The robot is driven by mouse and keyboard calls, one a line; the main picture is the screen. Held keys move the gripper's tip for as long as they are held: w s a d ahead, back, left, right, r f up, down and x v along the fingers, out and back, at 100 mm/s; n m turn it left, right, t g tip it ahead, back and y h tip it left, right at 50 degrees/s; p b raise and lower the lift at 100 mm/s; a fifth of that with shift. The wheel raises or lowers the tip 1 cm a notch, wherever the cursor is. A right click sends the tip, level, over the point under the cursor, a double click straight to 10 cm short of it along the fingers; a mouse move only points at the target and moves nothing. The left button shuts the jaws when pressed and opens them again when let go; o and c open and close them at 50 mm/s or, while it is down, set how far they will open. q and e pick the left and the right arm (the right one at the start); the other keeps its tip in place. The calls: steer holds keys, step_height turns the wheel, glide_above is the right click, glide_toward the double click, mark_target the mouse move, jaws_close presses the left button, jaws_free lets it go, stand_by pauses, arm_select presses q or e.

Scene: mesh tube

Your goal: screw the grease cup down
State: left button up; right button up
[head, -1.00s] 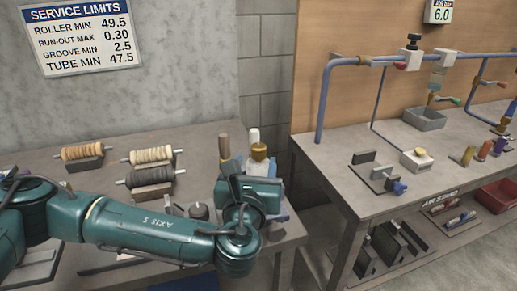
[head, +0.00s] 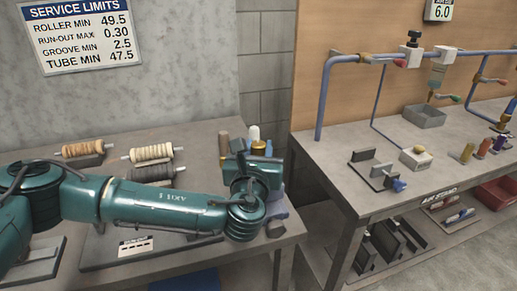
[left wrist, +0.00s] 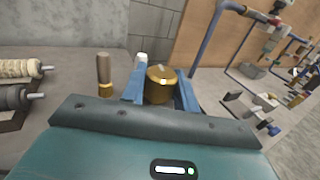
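A round brass cap (head: 258,146), which looks like the grease cup, stands at the right end of the left bench; its lower part is hidden behind my gripper. It also shows in the left wrist view as a brass cap (left wrist: 161,86). My left gripper (head: 262,152) is right at it. In the left wrist view its two blue fingers (left wrist: 161,92) stand apart, one each side of the cap. I cannot tell whether they touch it. My right gripper is in neither view.
A brown-handled tool (head: 224,144) and a white-topped item (head: 254,133) stand close to the cap. Several rollers (head: 150,153) lie to the left. A gap separates this bench from the right bench (head: 340,152) with its blue pipes (head: 324,95).

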arm_select(q)
steer(key=c, duration=0.4)
steer(key=shift+c, duration=0.2)
steer(key=shift+m+h, duration=0.3)
steer(key=shift+h, duration=0.2)
